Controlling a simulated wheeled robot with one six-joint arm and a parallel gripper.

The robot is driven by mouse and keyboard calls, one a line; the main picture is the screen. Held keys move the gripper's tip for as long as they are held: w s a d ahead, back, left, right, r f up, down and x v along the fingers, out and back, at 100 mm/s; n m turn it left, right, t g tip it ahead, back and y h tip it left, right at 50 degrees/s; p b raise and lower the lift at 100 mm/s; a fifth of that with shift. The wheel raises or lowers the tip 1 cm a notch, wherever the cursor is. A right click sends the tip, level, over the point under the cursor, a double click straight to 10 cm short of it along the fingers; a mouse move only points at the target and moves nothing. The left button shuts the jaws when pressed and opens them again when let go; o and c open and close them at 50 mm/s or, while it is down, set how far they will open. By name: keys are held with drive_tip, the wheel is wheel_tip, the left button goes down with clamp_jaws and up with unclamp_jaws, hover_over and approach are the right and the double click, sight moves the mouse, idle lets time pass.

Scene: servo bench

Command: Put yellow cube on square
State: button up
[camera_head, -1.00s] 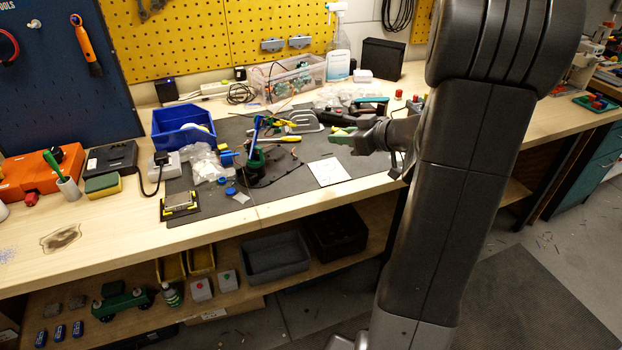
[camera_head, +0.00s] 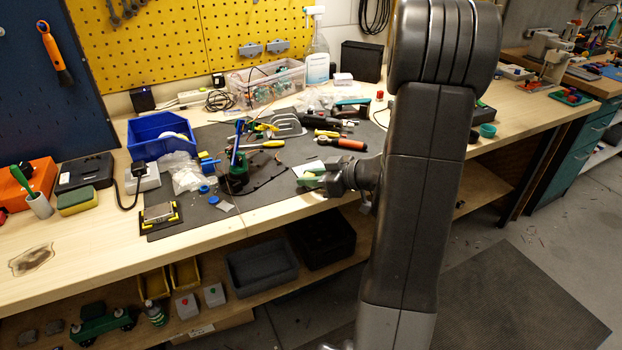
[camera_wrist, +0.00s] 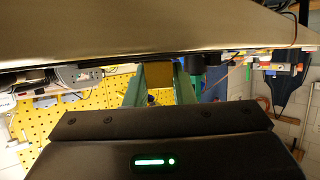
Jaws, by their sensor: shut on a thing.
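My gripper (camera_head: 311,179) has green fingers and points left near the bench's front edge, in front of the white square (camera_head: 313,167). It hides part of the square in the head view. In the wrist view the green fingers (camera_wrist: 158,82) are shut on a dull yellow block face, the yellow cube (camera_wrist: 157,74). The cube cannot be made out in the head view. The square lies on the dark mat (camera_head: 265,200). I cannot tell the gripper's exact height above the mat.
A blue bin (camera_head: 160,136), an orange-handled tool (camera_head: 351,144) and other tools and cables crowd the mat. A clear plastic box (camera_head: 268,85) and a spray bottle (camera_head: 317,60) stand behind. A yellow pegboard (camera_head: 180,45) backs the bench.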

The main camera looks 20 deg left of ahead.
drive_tip(key=shift+f, duration=0.1)
drive_tip(key=o, duration=0.9)
drive_tip(key=shift+d+r, duration=0.2)
drive_tip(key=shift+r, duration=0.1)
drive_tip(key=p+v, duration=0.1)
drive_tip(key=v, duration=1)
drive_tip(key=shift+d, duration=0.3)
